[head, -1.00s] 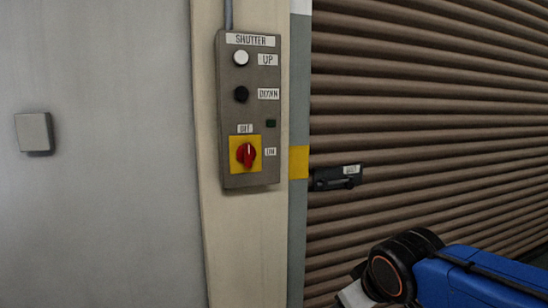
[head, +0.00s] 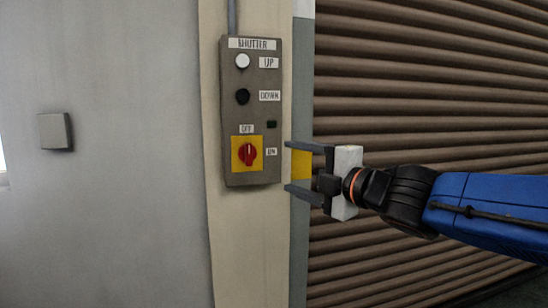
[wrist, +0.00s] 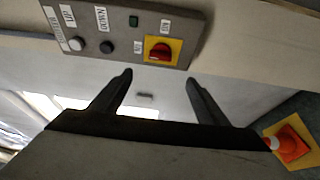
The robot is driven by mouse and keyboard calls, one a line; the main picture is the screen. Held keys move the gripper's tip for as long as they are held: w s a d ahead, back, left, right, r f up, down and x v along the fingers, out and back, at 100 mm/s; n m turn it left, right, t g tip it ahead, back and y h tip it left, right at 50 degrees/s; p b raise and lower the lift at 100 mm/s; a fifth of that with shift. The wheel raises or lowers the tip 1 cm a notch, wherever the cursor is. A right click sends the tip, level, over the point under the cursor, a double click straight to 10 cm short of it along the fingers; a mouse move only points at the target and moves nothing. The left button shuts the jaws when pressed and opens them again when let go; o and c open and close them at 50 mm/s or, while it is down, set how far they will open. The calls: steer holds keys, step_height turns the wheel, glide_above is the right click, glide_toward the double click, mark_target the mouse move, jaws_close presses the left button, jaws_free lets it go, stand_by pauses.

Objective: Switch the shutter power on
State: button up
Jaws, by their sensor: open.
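The grey shutter panel (head: 262,110) is mounted on the cream post. Its red rotary switch (head: 247,153) sits on a yellow plate near the bottom, with its grip upright, towards the OFF label (head: 247,128). The ON label (head: 271,152) is to its right. The small green lamp (head: 271,124) looks dark. My gripper (head: 288,167) is open and empty just right of the panel, its fingers pointing left, one above the other. In the wrist view the red switch (wrist: 160,50) lies beyond and between the open fingertips (wrist: 159,77), apart from them.
A white UP button (head: 242,61) and a black DOWN button (head: 242,96) sit above the switch. The brown ribbed shutter (head: 420,100) is at right. A grey wall box (head: 55,131) is at left. The wrist view shows an orange cone (wrist: 288,143) at lower right.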

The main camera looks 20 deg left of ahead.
mark_target(251, 156)
steer(key=x, duration=1.7)
steer(key=shift+w+f, duration=0.15)
steer(key=c, duration=1)
